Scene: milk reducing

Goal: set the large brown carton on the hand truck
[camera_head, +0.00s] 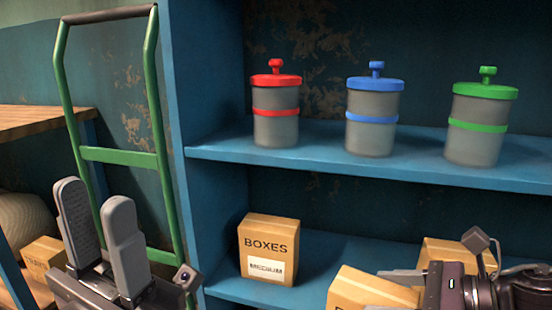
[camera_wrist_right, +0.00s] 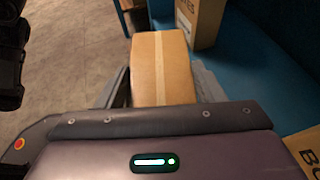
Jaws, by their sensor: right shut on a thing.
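A brown carton (camera_head: 365,292) is at the bottom of the head view, in front of the lower blue shelf. My right gripper (camera_head: 402,274) comes in from the right and is shut on this carton. In the right wrist view the held carton (camera_wrist_right: 162,70) sits between the two fingers. Its underside is hidden. The green hand truck (camera_head: 120,157) stands upright at the left, its lower part cut off. My left gripper (camera_head: 94,200) is open and empty in front of the hand truck's frame, fingers pointing up.
A "BOXES" carton (camera_head: 268,248) stands on the lower shelf (camera_head: 330,262); another carton (camera_head: 445,252) is behind my right gripper. Red-, blue- and green-lidded canisters (camera_head: 372,115) stand on the upper shelf. A carton (camera_head: 42,254) lies at far left. Open floor (camera_wrist_right: 70,60) shows in the wrist view.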

